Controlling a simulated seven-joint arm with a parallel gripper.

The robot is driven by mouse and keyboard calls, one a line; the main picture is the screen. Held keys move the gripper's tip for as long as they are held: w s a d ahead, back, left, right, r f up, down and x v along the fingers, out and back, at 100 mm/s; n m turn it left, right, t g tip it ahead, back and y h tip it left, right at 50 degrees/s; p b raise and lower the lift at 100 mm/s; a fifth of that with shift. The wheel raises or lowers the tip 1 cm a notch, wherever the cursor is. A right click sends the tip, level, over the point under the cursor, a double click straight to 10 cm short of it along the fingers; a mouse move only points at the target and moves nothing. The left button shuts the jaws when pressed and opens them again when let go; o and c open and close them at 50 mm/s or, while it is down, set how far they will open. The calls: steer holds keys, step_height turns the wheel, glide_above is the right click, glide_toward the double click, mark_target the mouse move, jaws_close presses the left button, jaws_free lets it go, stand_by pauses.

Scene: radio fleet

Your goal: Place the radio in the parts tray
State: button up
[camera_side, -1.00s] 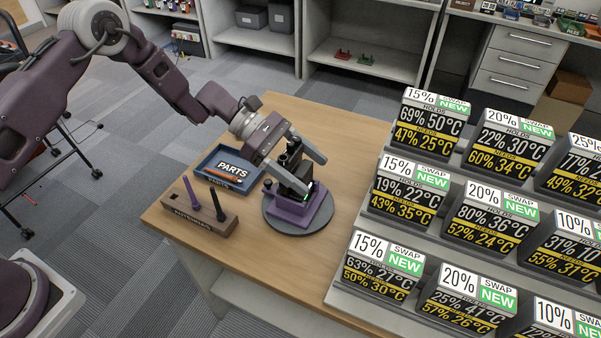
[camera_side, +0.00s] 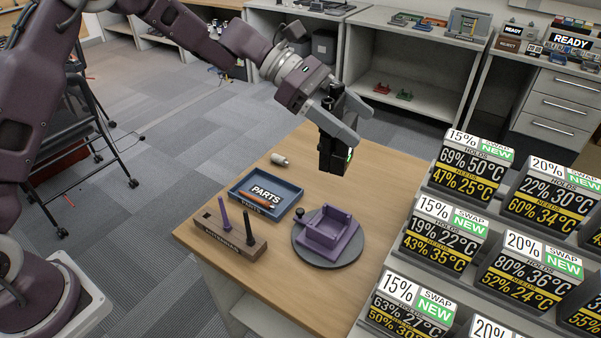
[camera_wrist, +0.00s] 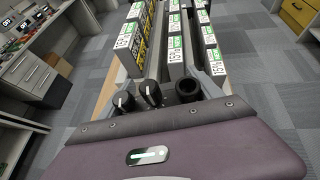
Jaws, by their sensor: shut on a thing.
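The black radio (camera_side: 337,140) is held in my gripper (camera_side: 341,122), raised above the wooden table. A small green light shows on its lower right side. In the wrist view the top of the radio (camera_wrist: 152,95) shows two knobs and a dark stub between the fingers. The blue parts tray (camera_side: 278,209), labelled PARTS, lies on the table below and to the left of my gripper. A dark tool with an orange-brown handle (camera_side: 258,199) lies in it. The purple cradle (camera_side: 331,234) stands empty on a round grey disc (camera_side: 300,250), below the radio.
A wooden block (camera_side: 222,244) with a purple and a black upright tool stands in front of the tray. A small pale cylinder (camera_side: 280,160) lies behind the tray. A rack of percentage-labelled units (camera_side: 470,170) fills the right. The table's back right is clear.

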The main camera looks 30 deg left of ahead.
steer(key=w+a+f+n+t+y, duration=0.2)
steer(key=a+f+n+t+y, duration=0.3)
steer(key=a, duration=0.5)
steer(key=w+a+f+n+t+y, duration=0.2)
steer(key=a+f+n+t, duration=0.3)
steer(key=a, duration=0.6)
step_height(320, 180, down, 10)
steer(key=n, duration=0.1)
steer(key=shift+n+g, duration=0.3)
steer(key=shift+g, duration=0.1)
steer(key=shift+w+f, duration=0.1)
steer(key=shift+f, duration=0.1)
steer(key=o, duration=1.9)
